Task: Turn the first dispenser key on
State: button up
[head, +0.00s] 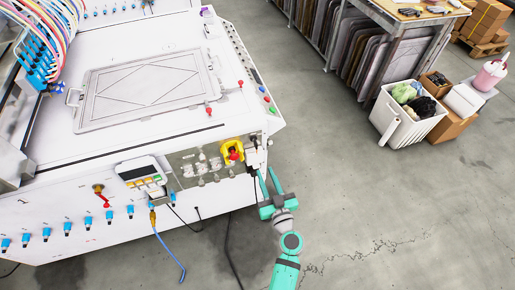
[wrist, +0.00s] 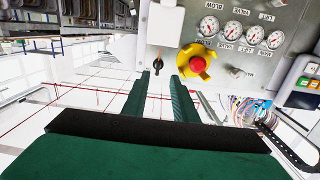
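My gripper (head: 265,173) is at the right front corner of the white machine, with its fingers apart and nothing seen between them. In the wrist view the two green fingers (wrist: 160,78) point toward the panel. A small black key-like knob (wrist: 157,63) shows just beyond the gap between the fingertips; I see no contact. A red-handled brass valve (head: 102,195) is on the machine's front at left, near the number 1. A row of blue knobs (head: 88,223) runs along the lower front. No label names a dispenser key, so I cannot tell which one it is.
A red stop button on a yellow base (head: 232,151) sits close left of the gripper; it also shows in the wrist view (wrist: 197,64). Gauges (wrist: 231,32) are beside it. Cables hang below the front. A white bin (head: 404,123) stands right; the floor between is clear.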

aim_at(257, 146)
jog(key=x, duration=0.4)
jog(key=r+x, duration=0.1)
jog(key=x, duration=0.7)
jog(key=shift+w+d+r, duration=0.1)
jog(key=shift+d+r, duration=0.05)
jog(key=shift+r, duration=0.25)
grip_shut()
jog(key=shift+d, duration=0.1)
